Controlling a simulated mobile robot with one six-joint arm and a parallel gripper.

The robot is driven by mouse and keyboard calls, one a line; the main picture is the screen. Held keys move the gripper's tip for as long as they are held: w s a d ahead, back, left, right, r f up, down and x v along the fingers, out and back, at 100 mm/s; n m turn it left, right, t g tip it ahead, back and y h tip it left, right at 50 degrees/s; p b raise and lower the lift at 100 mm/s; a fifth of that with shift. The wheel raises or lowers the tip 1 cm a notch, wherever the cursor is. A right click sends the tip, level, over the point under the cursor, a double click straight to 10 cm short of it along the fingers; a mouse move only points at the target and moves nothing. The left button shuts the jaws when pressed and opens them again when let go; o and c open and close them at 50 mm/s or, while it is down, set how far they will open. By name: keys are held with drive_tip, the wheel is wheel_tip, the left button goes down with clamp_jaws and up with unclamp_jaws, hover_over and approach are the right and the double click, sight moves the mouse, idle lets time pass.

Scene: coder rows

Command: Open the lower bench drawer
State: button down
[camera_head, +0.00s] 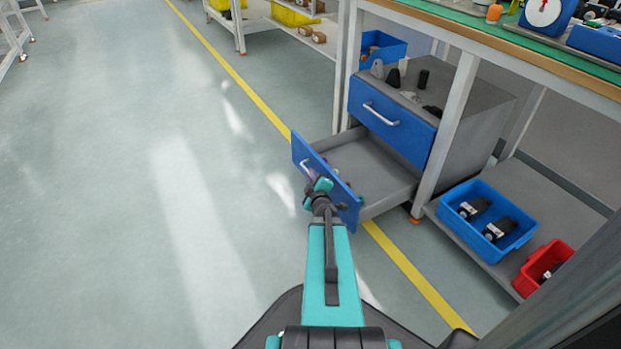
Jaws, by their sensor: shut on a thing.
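The lower bench drawer (377,174) stands pulled out from the grey cabinet, its grey inside showing. Its blue front (301,149) faces left, and a pale handle (305,168) shows on it. My gripper (313,183) is at this front and shut on the handle; my wrist hides part of the handle and the fingertips. The upper drawer (392,125), blue with a white handle, is closed above it.
A blue bin (476,248) and a red bin (529,275) with dark parts stand on the low shelf at right. A white bench leg (447,125) stands close beside the open drawer. The floor at left is clear, with a yellow line (238,82).

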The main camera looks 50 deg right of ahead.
drive_tip(key=c, duration=1.8)
unclamp_jaws()
drive_tip(key=shift+w+d, duration=0.1)
drive_tip(key=shift+p+v, duration=6.6)
drive_tip(key=shift+v, duration=0.3)
